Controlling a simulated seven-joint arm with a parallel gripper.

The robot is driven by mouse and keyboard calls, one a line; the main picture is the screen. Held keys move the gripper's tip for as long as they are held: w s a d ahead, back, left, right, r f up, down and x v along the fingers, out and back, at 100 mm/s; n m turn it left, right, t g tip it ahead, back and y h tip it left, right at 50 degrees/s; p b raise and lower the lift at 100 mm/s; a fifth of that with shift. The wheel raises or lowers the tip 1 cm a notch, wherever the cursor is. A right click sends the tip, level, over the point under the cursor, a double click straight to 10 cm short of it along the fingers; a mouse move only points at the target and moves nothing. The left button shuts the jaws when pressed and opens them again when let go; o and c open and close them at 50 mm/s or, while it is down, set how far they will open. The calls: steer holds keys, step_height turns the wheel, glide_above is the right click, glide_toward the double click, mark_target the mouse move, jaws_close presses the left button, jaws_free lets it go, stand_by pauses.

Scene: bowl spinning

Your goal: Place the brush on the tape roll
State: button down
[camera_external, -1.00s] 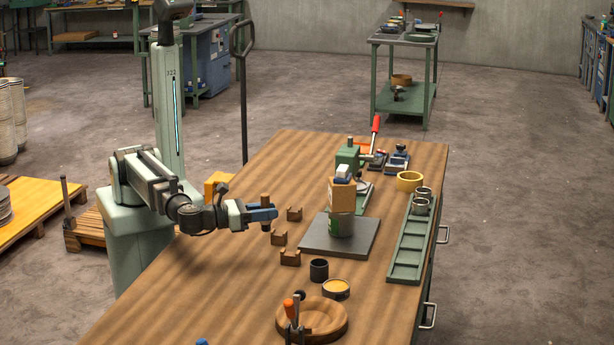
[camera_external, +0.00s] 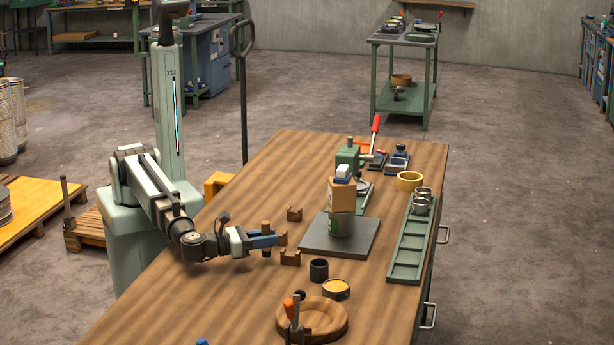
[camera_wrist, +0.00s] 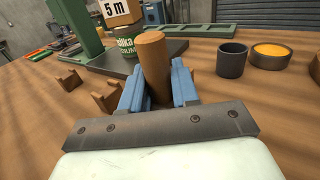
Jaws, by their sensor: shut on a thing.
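My gripper (camera_external: 266,241) is shut on an upright brown wooden cylinder (camera_external: 266,227), low over the table beside the notched blocks. In the wrist view the cylinder (camera_wrist: 152,62) stands between the blue fingers (camera_wrist: 158,88), its lower end hidden. It could be the brush's handle; no bristles show. A yellow ring (camera_external: 409,187), which looks like the tape roll, lies at the back right of the table, well apart from my gripper. Its top looks bare.
Three notched wooden blocks (camera_external: 294,213) stand near my gripper. A stacked can and box (camera_external: 341,195) stand on a dark plate (camera_external: 315,243). A dark cup (camera_external: 319,270), wooden bowl (camera_external: 329,318), green tray (camera_external: 404,262) and green press (camera_external: 347,158) are around.

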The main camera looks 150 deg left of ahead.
steer(key=shift+f, duration=0.9)
steer(key=shift+f, duration=0.15)
steer(key=c, duration=0.8)
jaws_free()
steer(key=shift+c, duration=0.2)
steer(key=shift+d, duration=0.2)
steer(key=v, duration=1.1)
steer(key=shift+s+d, duration=0.15)
steer(key=shift+d, duration=0.15)
